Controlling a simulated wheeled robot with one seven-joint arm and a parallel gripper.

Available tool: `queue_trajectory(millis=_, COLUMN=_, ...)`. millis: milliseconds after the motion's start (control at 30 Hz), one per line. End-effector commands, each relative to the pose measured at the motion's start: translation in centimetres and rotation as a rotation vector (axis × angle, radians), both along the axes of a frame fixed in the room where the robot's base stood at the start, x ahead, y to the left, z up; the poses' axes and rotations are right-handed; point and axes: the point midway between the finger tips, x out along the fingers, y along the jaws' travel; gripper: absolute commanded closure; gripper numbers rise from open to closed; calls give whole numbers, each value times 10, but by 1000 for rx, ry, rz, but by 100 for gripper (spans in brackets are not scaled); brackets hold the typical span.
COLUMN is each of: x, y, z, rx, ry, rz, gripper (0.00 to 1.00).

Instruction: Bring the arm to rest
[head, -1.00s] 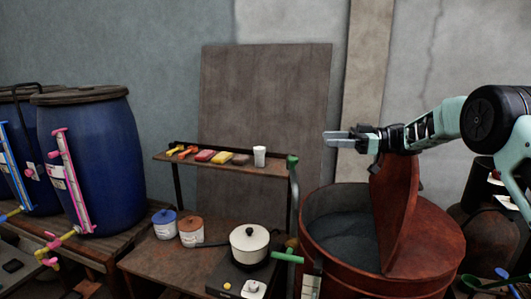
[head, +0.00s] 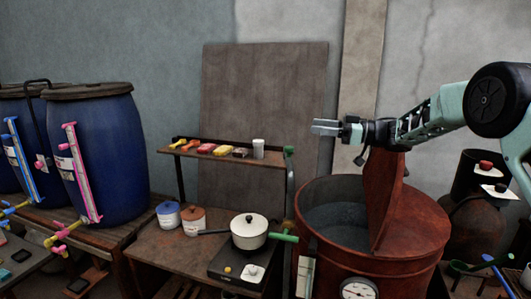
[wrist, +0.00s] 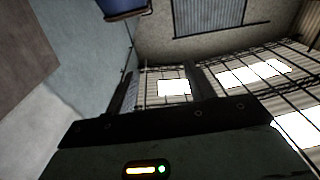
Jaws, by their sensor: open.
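My gripper (head: 324,127) is at the end of my outstretched arm, in the right half of the head view. It is held above the red vat (head: 405,240), left of the vat's raised lid (head: 385,190), and points left. Its jaws are apart and nothing shows between them. In the wrist view my gripper's two fingers (wrist: 160,88) stand apart, with only ceiling and bright windows behind them.
A shelf (head: 215,155) with several small items and a white cup (head: 258,148) stands left of the vat. Below are a white pot (head: 248,231) on a hotplate and two tubs. Blue barrels (head: 100,155) stand at the left. The air around my gripper looks clear.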

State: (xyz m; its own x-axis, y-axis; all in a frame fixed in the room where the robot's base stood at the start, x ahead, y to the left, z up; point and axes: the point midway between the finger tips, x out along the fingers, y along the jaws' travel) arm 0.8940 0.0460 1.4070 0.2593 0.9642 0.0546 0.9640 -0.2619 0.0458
Motion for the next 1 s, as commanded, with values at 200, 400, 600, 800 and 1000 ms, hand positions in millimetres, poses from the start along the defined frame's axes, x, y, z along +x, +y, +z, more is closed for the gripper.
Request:
queue_trajectory(millis=200, x=6, y=29, z=9, rx=16, ry=-8, rz=-171, gripper=46)
queue_trajectory(millis=400, x=-2, y=61, z=4, rx=-19, ry=46, rz=-399, gripper=46)
queue_trajectory(millis=600, x=-59, y=88, z=-47, rx=-205, ry=224, rz=-633, gripper=46)
queue_trajectory(millis=800, x=-164, y=94, z=-124, rx=-505, ry=449, rz=-726, gripper=46)
queue_trajectory(millis=1000, x=-281, y=80, z=-189, rx=-801, ry=635, rz=-701, gripper=46)
